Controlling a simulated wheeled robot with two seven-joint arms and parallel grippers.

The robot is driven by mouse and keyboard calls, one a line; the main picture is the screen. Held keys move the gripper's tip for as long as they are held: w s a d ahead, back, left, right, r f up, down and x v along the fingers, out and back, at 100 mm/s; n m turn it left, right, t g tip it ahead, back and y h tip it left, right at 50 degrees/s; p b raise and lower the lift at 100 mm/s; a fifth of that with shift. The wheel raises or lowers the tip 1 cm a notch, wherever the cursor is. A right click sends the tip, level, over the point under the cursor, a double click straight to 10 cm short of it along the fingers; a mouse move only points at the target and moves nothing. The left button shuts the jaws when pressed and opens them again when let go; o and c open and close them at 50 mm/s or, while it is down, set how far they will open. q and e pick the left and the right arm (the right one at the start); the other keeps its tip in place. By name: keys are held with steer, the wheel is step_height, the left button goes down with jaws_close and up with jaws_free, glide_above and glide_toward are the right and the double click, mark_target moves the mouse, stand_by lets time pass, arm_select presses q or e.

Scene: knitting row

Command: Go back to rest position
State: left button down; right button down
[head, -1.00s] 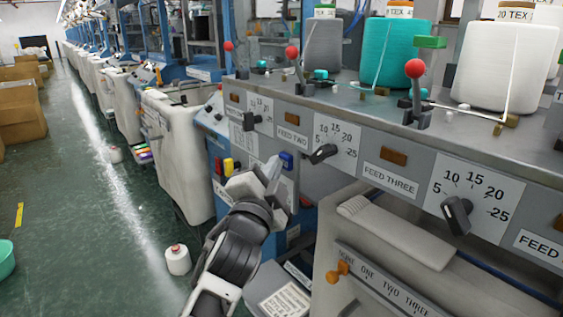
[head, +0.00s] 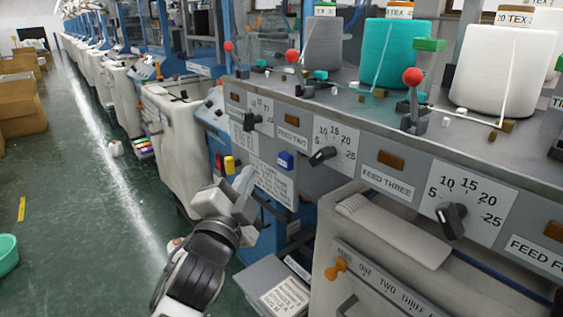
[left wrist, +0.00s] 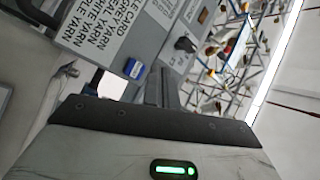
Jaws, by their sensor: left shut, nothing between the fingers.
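My left gripper (head: 245,180) is shut and empty in the head view. It is in the air in front of the machine's grey front panel, left of the blue button (head: 286,160) and close to the red and yellow buttons (head: 229,165). In the left wrist view its shut fingers (left wrist: 161,88) point toward the panel, with the blue button (left wrist: 134,69) just left of them. The fingers look apart from the panel. My right gripper is not in view.
The grey control panel (head: 320,185) with dials and red-knobbed levers (head: 412,76) fills the right side. Yarn cones, one teal (head: 395,55), stand on its shelf. A grey box with a label (head: 270,285) sits low beside my arm. The green aisle floor (head: 80,220) is open at left.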

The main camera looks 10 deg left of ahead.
arm_select(q)
steer(key=s+d+f+n+g, duration=0.1)
steer(key=s+f+n+g, duration=0.2)
steer(key=s+f, duration=0.4)
steer(key=s+f+n+g+h, duration=0.1)
steer(key=s+f+n+g, duration=0.2)
steer(key=s+f, duration=0.4)
steer(key=s+d+f+n+g+h, duration=0.1)
steer(key=s+f+n+g, duration=0.2)
steer(key=s+f, duration=0.4)
step_height(320, 180, down, 10)
steer(key=shift+s+d+r+n+g, duration=0.1)
steer(key=shift+s+d+n+g, duration=0.2)
steer(key=shift+d+n+g, duration=0.15)
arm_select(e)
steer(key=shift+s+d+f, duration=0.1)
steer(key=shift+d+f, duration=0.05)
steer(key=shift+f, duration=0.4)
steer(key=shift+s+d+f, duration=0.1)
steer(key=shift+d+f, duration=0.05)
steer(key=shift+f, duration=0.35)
arm_select(q)
steer(key=shift+a, duration=0.1)
